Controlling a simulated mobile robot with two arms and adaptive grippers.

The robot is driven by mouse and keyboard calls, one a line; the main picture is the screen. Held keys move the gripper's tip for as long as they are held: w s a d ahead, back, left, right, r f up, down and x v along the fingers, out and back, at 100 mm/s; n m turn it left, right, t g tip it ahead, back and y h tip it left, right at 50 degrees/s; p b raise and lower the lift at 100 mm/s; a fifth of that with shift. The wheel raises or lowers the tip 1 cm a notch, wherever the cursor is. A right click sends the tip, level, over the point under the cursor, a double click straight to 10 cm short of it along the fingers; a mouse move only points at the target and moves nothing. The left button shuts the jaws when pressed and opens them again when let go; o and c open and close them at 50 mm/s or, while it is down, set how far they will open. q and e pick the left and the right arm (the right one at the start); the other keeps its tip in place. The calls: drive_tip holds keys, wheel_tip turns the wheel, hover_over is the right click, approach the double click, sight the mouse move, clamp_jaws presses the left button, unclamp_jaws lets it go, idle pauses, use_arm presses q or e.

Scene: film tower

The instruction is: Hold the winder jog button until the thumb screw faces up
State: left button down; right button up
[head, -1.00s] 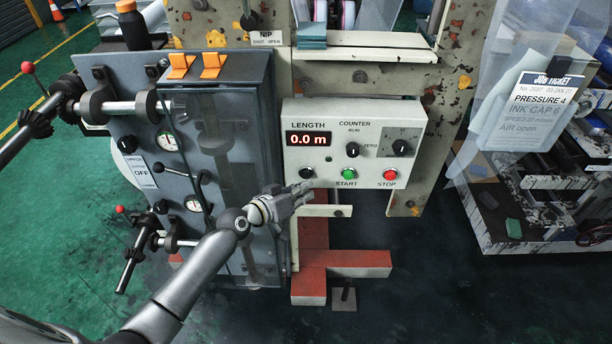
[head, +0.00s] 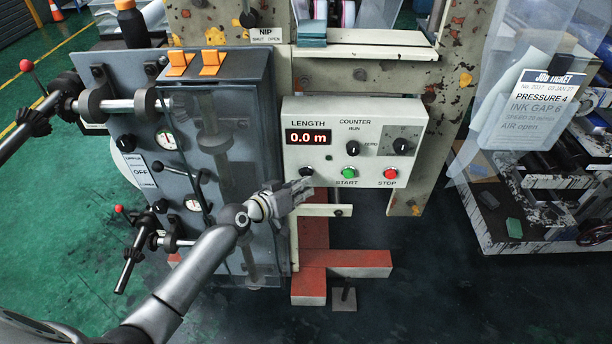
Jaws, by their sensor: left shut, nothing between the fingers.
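The control box (head: 330,107) stands upright in the middle of the head view, with a display reading 0.0 m. A black button (head: 306,171) sits at its lower left, beside the green START button (head: 348,172) and the red STOP button (head: 390,173). My left gripper (head: 306,187) is shut and empty, its fingertips just below and very close to the black button. I cannot tell whether they touch it. No thumb screw can be made out. My right gripper is not in view.
A grey cabinet (head: 235,130) with gauges, levers and orange switches (head: 212,62) stands left of the box. A clear panel with a job ticket (head: 545,98) hangs at the right. A red foot (head: 345,263) is on the floor below.

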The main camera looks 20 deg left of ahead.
use_arm(q)
drive_tip(key=shift+w+a, duration=0.1)
drive_tip(key=shift+w, duration=0.15)
idle(0.6)
drive_tip(key=shift+w+a+r+b, duration=0.15)
drive_tip(key=shift+w+r+b, duration=0.05)
drive_tip(key=shift+r+b, duration=0.25)
drive_tip(key=shift+w+a+r, duration=0.1)
drive_tip(key=shift+r, duration=0.05)
idle(1.3)
idle(1.8)
drive_tip(key=shift+s+d+f+p, duration=0.3)
drive_tip(key=shift+s+d+f, duration=0.1)
drive_tip(key=shift+s, duration=0.1)
drive_tip(key=shift+s+d+f+p, duration=0.1)
drive_tip(key=shift+s+d+p, duration=0.25)
drive_tip(key=shift+s, duration=0.45)
drive_tip(key=shift+s+d+p, duration=0.1)
drive_tip(key=shift+s+p, duration=0.3)
drive_tip(key=shift+s, duration=0.45)
drive_tip(key=shift+s+d+f+p, duration=0.1)
drive_tip(key=shift+s+d+p, duration=0.25)
drive_tip(key=shift+s, duration=0.45)
